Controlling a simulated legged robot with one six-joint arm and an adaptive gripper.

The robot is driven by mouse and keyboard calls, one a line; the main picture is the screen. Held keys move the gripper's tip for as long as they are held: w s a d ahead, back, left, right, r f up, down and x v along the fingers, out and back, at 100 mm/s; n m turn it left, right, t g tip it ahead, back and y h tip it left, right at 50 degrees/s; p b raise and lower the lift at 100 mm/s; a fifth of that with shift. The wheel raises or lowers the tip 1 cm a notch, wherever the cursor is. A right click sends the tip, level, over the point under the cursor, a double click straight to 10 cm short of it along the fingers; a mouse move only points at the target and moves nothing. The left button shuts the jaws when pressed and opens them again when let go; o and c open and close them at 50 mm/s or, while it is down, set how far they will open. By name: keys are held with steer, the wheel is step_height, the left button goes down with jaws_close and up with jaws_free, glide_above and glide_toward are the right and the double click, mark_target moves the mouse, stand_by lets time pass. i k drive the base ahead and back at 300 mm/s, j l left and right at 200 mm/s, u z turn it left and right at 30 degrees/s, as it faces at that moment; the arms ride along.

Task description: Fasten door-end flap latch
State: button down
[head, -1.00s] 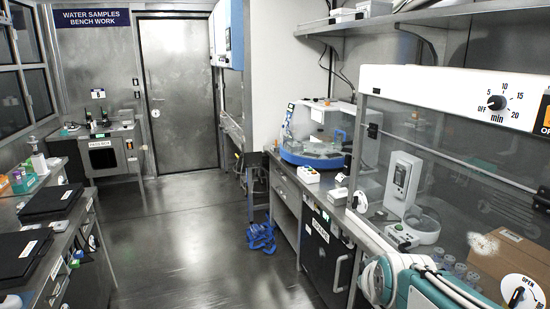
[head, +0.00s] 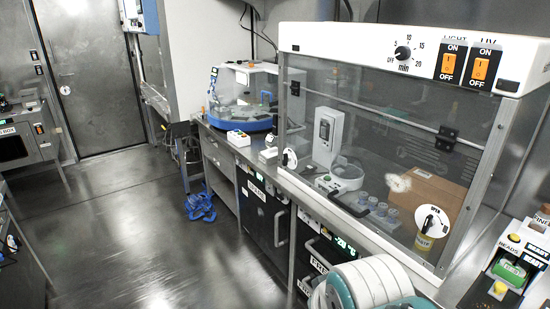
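The glass-fronted cabinet (head: 291,90) stands on the right-hand bench with its clear front flap (head: 350,130) down. The latch at the flap's door end (head: 289,158) is a small white disc with a dark knob, at the lower left corner of the flap. Its exact setting is too small to tell. The other latch (head: 433,222), at the near right corner, is a larger white disc with a dark handle and lettering. My white and teal arm shows at the bottom, well short of the door-end latch. My gripper is not in view.
Inside the cabinet are a white device (head: 326,137), several small tubes and a brown box (head: 427,193). A blue-based machine (head: 243,98) stands farther along the bench. The aisle floor (head: 120,230) is otherwise clear.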

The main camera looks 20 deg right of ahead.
mark_target(286, 159)
steer(key=i, duration=1.2)
